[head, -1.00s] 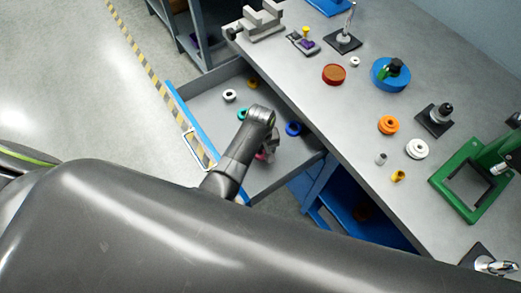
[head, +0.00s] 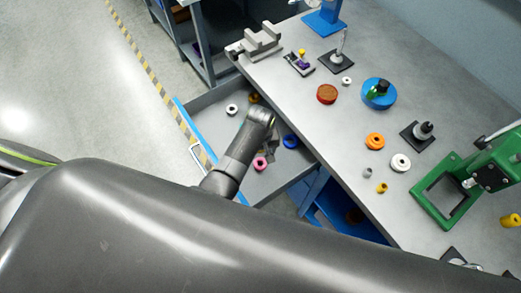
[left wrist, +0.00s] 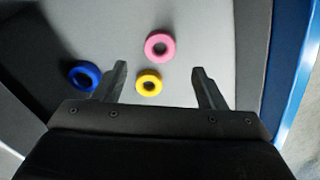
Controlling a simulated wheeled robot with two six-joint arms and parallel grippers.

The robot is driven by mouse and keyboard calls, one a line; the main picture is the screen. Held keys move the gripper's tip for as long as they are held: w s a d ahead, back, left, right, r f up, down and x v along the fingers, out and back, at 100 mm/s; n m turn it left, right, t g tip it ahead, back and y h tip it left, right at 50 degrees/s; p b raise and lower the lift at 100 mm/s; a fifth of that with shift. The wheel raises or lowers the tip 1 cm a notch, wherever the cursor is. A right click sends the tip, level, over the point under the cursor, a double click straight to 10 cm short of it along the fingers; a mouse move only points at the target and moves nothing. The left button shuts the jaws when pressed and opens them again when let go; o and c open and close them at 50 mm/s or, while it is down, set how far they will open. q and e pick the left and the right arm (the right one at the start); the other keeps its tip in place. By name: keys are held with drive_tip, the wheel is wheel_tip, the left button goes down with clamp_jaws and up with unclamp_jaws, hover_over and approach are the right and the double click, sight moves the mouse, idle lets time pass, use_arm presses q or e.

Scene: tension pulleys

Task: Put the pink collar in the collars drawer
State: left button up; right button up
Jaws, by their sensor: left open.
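The pink collar (head: 260,163) lies inside the open drawer, and it also shows in the left wrist view (left wrist: 160,46), flat on the drawer floor. The drawer (head: 208,143) is pulled out from the bench and has a blue front. My left gripper (head: 270,147) is over the drawer, largely hidden by its own wrist in the head view. In the left wrist view its fingers (left wrist: 160,68) are apart, with nothing held; the pink collar lies beyond the fingertips. My right gripper is not in view.
The drawer also holds a white collar (head: 231,109), a blue collar (head: 290,141) and a yellow collar (left wrist: 149,83). The bench top carries an orange collar (head: 375,141), a white collar (head: 400,162), a red-brown round part (head: 327,94) and a green press (head: 445,195).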

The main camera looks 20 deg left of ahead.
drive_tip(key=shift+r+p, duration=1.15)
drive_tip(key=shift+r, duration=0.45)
